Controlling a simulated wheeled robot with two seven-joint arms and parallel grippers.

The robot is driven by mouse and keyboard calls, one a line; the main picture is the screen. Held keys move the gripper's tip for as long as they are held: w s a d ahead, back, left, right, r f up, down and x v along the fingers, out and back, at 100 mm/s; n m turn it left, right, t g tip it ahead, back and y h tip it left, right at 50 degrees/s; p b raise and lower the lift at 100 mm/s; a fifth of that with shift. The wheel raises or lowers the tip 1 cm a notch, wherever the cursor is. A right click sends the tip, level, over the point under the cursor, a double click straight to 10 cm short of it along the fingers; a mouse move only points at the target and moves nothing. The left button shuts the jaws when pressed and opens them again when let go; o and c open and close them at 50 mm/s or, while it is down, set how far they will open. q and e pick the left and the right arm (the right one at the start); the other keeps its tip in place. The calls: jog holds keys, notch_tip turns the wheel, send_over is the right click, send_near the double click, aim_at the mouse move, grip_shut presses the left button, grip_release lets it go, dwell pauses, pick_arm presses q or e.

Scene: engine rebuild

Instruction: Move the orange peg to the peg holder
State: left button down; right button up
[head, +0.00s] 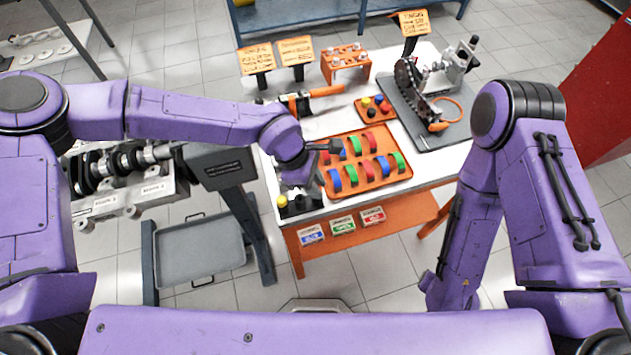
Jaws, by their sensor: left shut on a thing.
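My left gripper (297,190) points down over the front left corner of the white table. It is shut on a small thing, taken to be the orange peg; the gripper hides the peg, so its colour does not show. Just below the gripper is a dark block (300,209), which looks like the peg holder, with a yellow peg (282,201) at its left end. I cannot tell whether the held peg touches the block. My right arm hangs down at the right, and its gripper is not in view.
An orange tray (399,181) of red, green and blue bearing shells lies right of my left gripper. Behind it is a small orange tray (361,106) with coloured knobs. An engine block (150,190) stands at left.

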pick_arm(q)
jog(key=shift+f, duration=0.4)
jog(key=c, duration=1.2)
grip_release()
jog(key=shift+r+p, duration=1.35)
jog(key=shift+p, duration=0.1)
jog(key=shift+r, duration=0.15)
jog(key=o, duration=0.6)
jog(key=shift+c, duration=0.2)
